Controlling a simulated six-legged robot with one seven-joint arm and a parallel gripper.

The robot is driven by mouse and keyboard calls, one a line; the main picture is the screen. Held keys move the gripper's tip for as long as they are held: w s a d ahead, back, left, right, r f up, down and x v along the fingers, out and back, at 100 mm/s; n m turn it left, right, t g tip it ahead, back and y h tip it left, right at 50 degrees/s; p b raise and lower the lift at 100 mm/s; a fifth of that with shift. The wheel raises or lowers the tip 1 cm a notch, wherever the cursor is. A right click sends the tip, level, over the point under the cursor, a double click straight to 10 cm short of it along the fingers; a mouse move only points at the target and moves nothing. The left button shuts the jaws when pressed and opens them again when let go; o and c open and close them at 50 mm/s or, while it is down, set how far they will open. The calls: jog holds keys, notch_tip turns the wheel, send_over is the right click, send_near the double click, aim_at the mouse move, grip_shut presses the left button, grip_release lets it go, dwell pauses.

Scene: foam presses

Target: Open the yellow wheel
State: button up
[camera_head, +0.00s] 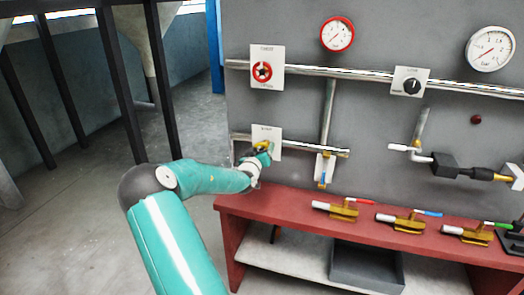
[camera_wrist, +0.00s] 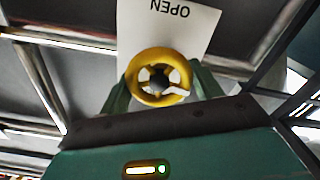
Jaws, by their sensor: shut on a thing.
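The yellow wheel (camera_wrist: 159,78) sits in front of a white plate (camera_wrist: 190,25) that reads OPEN, upside down in the wrist view. The wheel has a round rim with spokes and a dark hub. My gripper (camera_wrist: 160,90) has one green finger on each side of the rim, shut on the wheel. In the head view, my gripper (camera_head: 262,157) is at the lower left of the grey panel, and a bit of the yellow wheel (camera_head: 262,146) shows beside it. My gripper hides most of the wheel there, and part of its white plate (camera_head: 267,134).
A red wheel (camera_head: 262,72) is mounted above on a pipe. Gauges (camera_head: 337,34), a black knob (camera_head: 412,86) and a lever valve (camera_head: 325,168) are on the panel (camera_head: 380,50). A red bench (camera_head: 290,206) below holds several brass valves (camera_head: 345,210). Dark posts stand left.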

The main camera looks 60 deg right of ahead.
jog(key=shift+f+n, duration=0.1)
jog(key=shift+n, duration=0.7)
jog(key=o, duration=1)
jog(key=shift+a, duration=0.1)
jog(key=s+a, duration=0.2)
jog(key=a, duration=1.1)
jog(key=shift+a, duration=0.3)
